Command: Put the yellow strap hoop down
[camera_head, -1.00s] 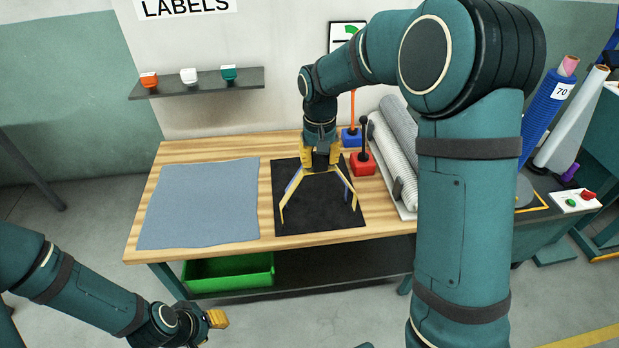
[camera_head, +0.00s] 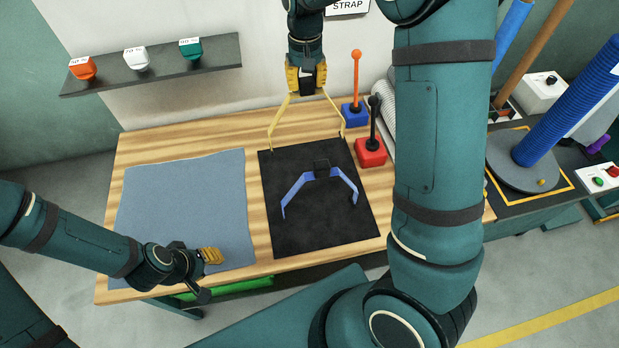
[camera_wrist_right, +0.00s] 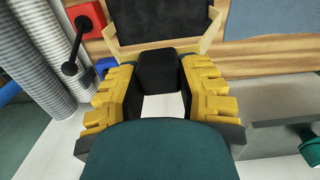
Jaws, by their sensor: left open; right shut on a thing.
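My right gripper (camera_head: 306,88) is shut on the black block of the yellow strap hoop (camera_head: 277,122), above the back part of the table. The hoop's two legs spread downward, their ends near the back edge of the black mat (camera_head: 315,232); I cannot tell whether they touch. In the right wrist view, the fingers (camera_wrist_right: 160,85) flank the black block (camera_wrist_right: 158,70), with yellow strap (camera_wrist_right: 214,32) beyond. A blue strap hoop (camera_head: 294,190) with a black block stands on the black mat, apart from the yellow one. My left gripper (camera_head: 212,256) is open and empty, over the grey-blue cloth's front.
The grey-blue cloth (camera_head: 185,205) covers the table's left. A red-based lever (camera_head: 370,152) and a blue-based lever with an orange handle (camera_head: 354,115) stand right of the yellow hoop. Grey rolls lie behind my right arm. A wall shelf (camera_head: 160,68) is at upper left.

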